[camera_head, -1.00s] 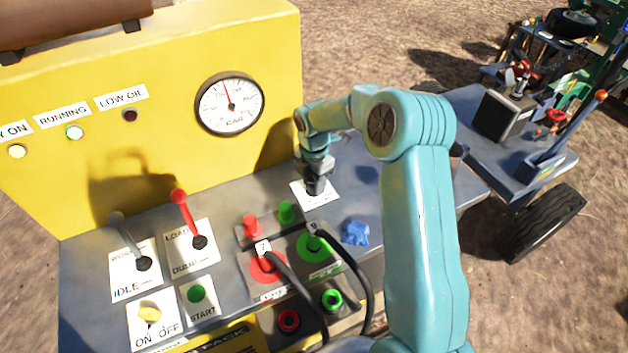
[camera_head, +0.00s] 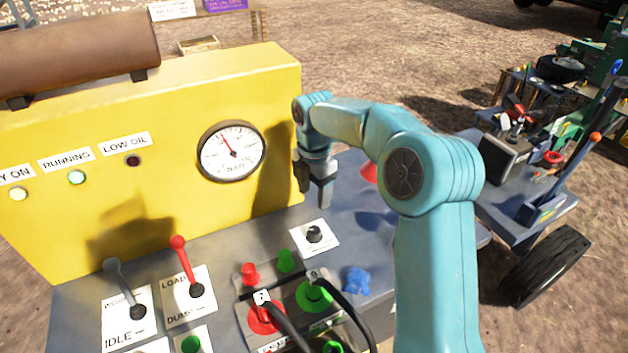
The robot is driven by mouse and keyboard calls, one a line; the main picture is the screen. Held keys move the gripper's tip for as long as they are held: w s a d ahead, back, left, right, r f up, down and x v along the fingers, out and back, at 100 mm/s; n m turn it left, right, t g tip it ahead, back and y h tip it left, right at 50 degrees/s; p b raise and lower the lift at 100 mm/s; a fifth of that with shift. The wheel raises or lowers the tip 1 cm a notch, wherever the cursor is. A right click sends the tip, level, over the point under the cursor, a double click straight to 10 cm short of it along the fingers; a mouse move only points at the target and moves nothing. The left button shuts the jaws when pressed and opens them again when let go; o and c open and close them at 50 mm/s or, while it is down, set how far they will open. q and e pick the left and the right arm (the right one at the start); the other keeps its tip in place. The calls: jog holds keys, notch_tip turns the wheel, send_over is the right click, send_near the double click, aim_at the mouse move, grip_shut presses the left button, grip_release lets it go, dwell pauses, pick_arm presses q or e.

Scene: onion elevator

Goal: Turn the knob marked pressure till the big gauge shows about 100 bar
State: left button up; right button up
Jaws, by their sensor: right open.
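The big round gauge (camera_head: 232,151) is on the yellow panel. Its needle points up and a little left; the numbers are too small to read. A black knob (camera_head: 314,234) stands on a white plate on the grey deck; its label cannot be read. My right gripper (camera_head: 320,200) is open and empty, pointing down. It shows just above the knob in the picture and is apart from it. My left gripper is not in view.
A red-knobbed lever (camera_head: 180,243) and a grey lever (camera_head: 113,266) stand on the left of the deck. Red and green hose couplings (camera_head: 314,293) with black hoses are in front of the knob. A crumpled blue thing (camera_head: 355,281) lies to their right.

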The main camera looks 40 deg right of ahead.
jog(key=shift+r, duration=1.8)
jog(key=shift+s, duration=0.1)
